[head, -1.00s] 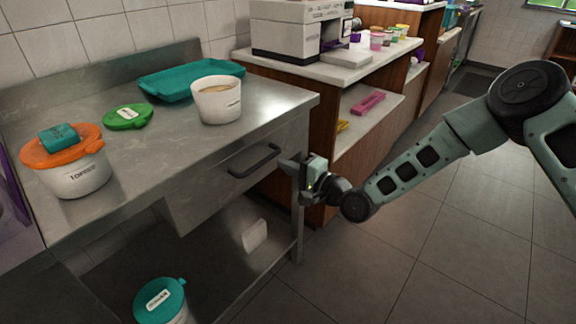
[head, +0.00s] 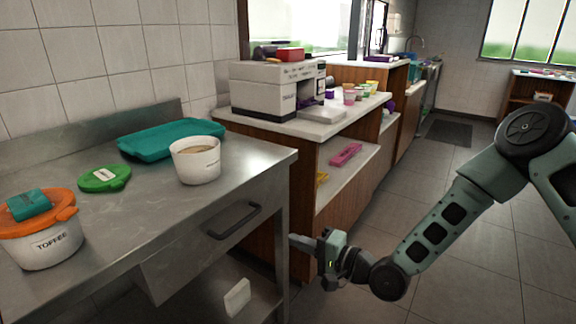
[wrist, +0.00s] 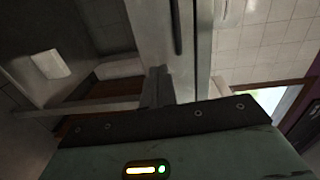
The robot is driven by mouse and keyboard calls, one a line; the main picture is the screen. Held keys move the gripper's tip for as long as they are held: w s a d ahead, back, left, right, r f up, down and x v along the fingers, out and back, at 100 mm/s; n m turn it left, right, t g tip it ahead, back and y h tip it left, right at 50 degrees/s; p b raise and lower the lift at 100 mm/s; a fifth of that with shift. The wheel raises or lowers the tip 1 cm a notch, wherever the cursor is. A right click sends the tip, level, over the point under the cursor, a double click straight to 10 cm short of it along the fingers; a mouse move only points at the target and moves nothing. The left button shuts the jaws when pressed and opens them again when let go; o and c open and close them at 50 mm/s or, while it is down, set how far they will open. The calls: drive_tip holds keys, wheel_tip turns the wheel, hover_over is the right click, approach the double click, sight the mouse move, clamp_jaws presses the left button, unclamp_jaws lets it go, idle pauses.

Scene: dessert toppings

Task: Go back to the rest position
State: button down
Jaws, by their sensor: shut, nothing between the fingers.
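My gripper (head: 303,243) is at the end of my arm, low beside the right front corner of the steel table (head: 262,170). Its fingers are shut and hold nothing. In the wrist view, the gripper's body fills the bottom, with its fingers (wrist: 158,87) pointing up the picture toward the table's drawer front (wrist: 165,40). I cannot tell the exact gap between the fingers and the table.
On the table stand a toffee tub (head: 48,245) with an orange lid, a green lid (head: 104,178), an open white tub (head: 196,162) and a teal tray (head: 170,140). A wooden counter (head: 300,160) stands behind. Floor (head: 455,270) is clear to the right.

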drive_tip(key=s+d+r+n+g+h, duration=0.3)
drive_tip(key=s+d+r+n+h, duration=0.15)
drive_tip(key=s, duration=0.55)
drive_tip(key=s+d+r+n+g+h+p, duration=0.1)
drive_tip(key=s+d+r+n+g+h, duration=0.3)
drive_tip(key=s, duration=0.6)
drive_tip(key=s+d+r+n+g+h, duration=0.3)
drive_tip(key=s+r+n+h, duration=0.25)
drive_tip(key=s, duration=0.45)
wheel_tip(320, 180, up, 11)
drive_tip(key=p, duration=1.1)
drive_tip(key=shift+a+f+p, duration=0.2)
drive_tip(key=shift+p, duration=0.15)
